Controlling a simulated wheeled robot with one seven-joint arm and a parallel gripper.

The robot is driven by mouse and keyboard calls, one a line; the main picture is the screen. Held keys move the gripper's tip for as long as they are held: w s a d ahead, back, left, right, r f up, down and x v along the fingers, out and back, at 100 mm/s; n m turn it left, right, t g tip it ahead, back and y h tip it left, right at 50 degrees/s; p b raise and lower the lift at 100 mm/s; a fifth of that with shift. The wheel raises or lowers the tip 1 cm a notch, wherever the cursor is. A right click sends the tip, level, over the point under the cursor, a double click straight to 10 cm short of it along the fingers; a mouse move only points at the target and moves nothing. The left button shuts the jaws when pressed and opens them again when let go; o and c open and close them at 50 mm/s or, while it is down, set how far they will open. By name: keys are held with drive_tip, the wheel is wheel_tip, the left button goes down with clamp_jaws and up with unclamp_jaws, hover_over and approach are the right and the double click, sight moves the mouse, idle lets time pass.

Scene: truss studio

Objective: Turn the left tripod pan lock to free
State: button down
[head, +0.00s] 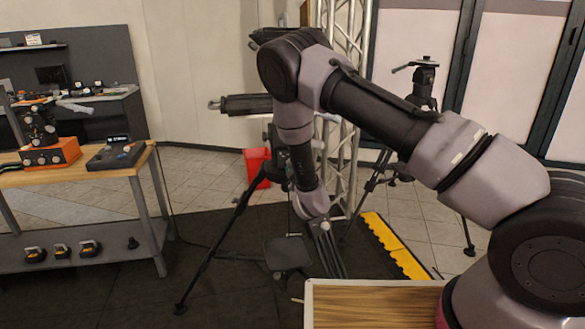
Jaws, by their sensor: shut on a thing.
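The left tripod (240,205) stands on the dark mat in the middle of the head view. One black leg reaches down to the left and another runs down to the right. Its upper part is largely hidden behind my arm. The pan lock cannot be made out behind my wrist. My gripper (298,203) is at the tripod, just below its head, at the end of my downward-pointing arm. It is shut on a part there, apparently the pan lock. Its fingertips are hidden, so the lock's setting cannot be seen.
A second tripod (425,85) stands behind on the right. A truss column (345,150) rises close behind my arm. A workbench (75,170) with tools is at left. A wooden-topped surface (375,305) is in front, and a yellow-edged strip (395,247) lies at right.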

drive_tip(key=shift+n, duration=3.9)
drive_tip(key=shift+c, duration=2.3)
unclamp_jaws()
drive_tip(key=shift+r, duration=0.1)
